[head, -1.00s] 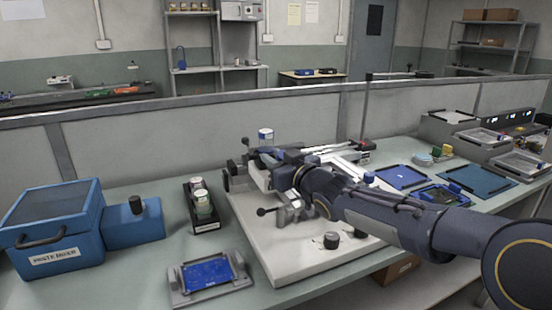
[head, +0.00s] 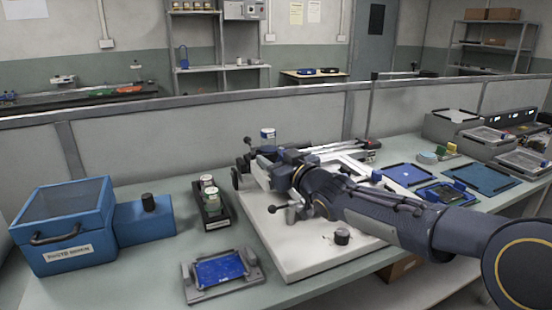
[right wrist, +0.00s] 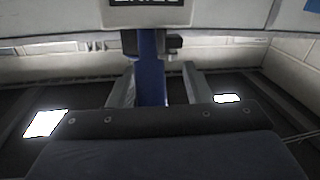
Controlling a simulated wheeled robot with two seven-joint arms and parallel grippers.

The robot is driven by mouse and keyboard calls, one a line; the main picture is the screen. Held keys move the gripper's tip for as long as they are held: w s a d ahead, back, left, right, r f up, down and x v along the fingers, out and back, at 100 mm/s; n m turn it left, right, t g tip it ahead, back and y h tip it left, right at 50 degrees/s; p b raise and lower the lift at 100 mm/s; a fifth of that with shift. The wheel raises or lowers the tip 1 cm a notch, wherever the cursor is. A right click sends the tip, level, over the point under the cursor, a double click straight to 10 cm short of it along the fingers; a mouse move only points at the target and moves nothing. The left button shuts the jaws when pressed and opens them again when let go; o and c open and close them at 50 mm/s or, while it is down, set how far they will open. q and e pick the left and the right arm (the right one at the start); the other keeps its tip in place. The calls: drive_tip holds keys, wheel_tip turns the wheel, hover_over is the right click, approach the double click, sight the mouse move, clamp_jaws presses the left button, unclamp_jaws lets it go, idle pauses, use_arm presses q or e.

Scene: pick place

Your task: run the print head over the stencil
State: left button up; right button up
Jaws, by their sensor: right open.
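The stencil printer, a pale machine (head: 290,240) with rails, stands on the bench in the head view. My right gripper (head: 268,162) is at its back left, where the print head seems to be; the wrist hides most of that part and the stencil cannot be made out. In the right wrist view, the open fingers (right wrist: 155,78) stand either side of a blue upright post (right wrist: 152,70) under a white labelled block (right wrist: 146,12). Contact with the post cannot be told. My left gripper is out of view.
A blue box (head: 65,225) stands at the left. A dark tray of jars (head: 212,214) and a blue board in a grey holder (head: 220,270) lie left of the printer. Blue trays (head: 478,178) lie right. A low partition (head: 200,130) runs behind.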

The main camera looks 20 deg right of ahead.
drive_tip(key=shift+s+d, duration=0.1)
drive_tip(key=p+v, duration=0.1)
drive_tip(key=v, duration=0.6)
drive_tip(key=shift+s, duration=0.35)
drive_tip(key=shift+d, duration=0.1)
